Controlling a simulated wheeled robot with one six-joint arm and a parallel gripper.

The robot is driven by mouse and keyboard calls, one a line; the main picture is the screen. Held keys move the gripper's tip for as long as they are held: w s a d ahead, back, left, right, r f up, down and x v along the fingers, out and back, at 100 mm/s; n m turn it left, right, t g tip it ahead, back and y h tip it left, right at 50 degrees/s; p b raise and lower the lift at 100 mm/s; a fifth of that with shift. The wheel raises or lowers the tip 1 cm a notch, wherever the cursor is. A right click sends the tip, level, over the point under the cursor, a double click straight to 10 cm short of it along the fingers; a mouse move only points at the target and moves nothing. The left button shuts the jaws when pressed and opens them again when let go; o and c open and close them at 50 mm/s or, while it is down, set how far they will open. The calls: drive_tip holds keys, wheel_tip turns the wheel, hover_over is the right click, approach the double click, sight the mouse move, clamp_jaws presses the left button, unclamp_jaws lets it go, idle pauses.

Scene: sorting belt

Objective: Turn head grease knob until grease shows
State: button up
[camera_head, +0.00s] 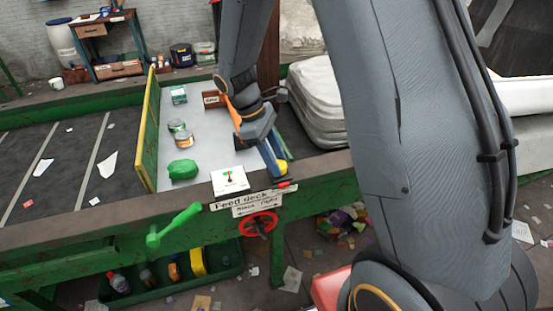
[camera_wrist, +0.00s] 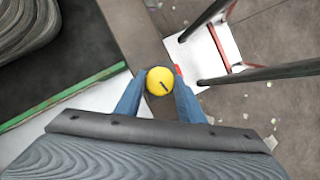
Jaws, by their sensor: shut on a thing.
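The yellow grease knob (camera_wrist: 160,81) is round with a short dark mark on its face, and the mark lies slanted. My gripper (camera_wrist: 160,88) is shut on the knob, with one blue finger on each side of it. In the head view, my gripper (camera_head: 274,164) points down at the right end of the feed deck, and a bit of the yellow knob (camera_head: 283,164) shows beside the fingers. The rest of the knob is hidden there. I see no grease around the knob in either view.
The grey feed deck (camera_head: 205,150) holds several cans, a green lump (camera_head: 183,169) and a white card (camera_head: 230,181). A red handwheel (camera_head: 259,224) and a green crank (camera_head: 173,225) are on the front. Pale sacks (camera_head: 316,100) are stacked behind; litter lies on the floor.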

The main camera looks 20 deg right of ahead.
sight(267, 169)
idle(0.5)
drive_tip(key=o, duration=1)
drive_tip(key=shift+o, duration=0.2)
drive_tip(key=b+v, duration=0.2)
drive_tip(key=v, duration=0.6)
drive_tip(key=shift+d, duration=0.1)
drive_tip(key=s+d+f+m+t+y, duration=0.25)
drive_tip(key=s+m+t+y, duration=0.2)
drive_tip(key=s+m, duration=0.6)
drive_tip(key=shift+m+g+h, duration=0.35)
drive_tip(key=shift+h, duration=0.1)
drive_tip(key=f+b, duration=0.2)
drive_tip(key=f, duration=0.1)
drive_tip(key=f+b, duration=0.3)
drive_tip(key=shift+s+d, duration=0.2)
